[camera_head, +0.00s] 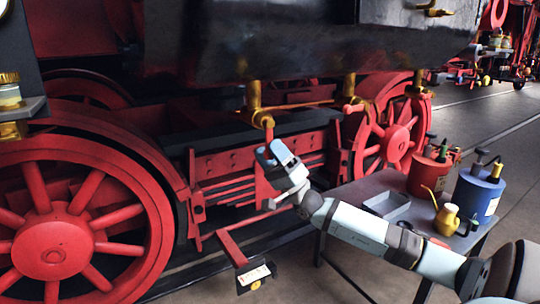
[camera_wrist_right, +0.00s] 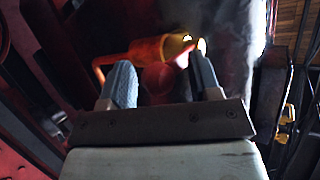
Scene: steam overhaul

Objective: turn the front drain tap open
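A brass drain tap (camera_head: 255,97) hangs under the black cylinder casing, with a short red handle (camera_head: 268,132) pointing down. Two similar brass taps (camera_head: 350,86) (camera_head: 417,85) hang further right. My right gripper (camera_head: 268,152) is at the lower end of the first tap's handle. In the right wrist view its two fingers (camera_wrist_right: 162,82) stand apart, with a blurred red part (camera_wrist_right: 157,82) between them and the orange-lit brass tap (camera_wrist_right: 160,48) just beyond. I cannot tell whether the fingers touch the handle. My left gripper is not in view.
Red spoked wheels (camera_head: 58,245) (camera_head: 393,140) stand left and right of the red frame. A dark side table (camera_head: 375,185) holds a grey tray (camera_head: 387,205), red pot (camera_head: 428,175), blue can (camera_head: 478,194) and yellow jug (camera_head: 446,219), close to my right arm.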

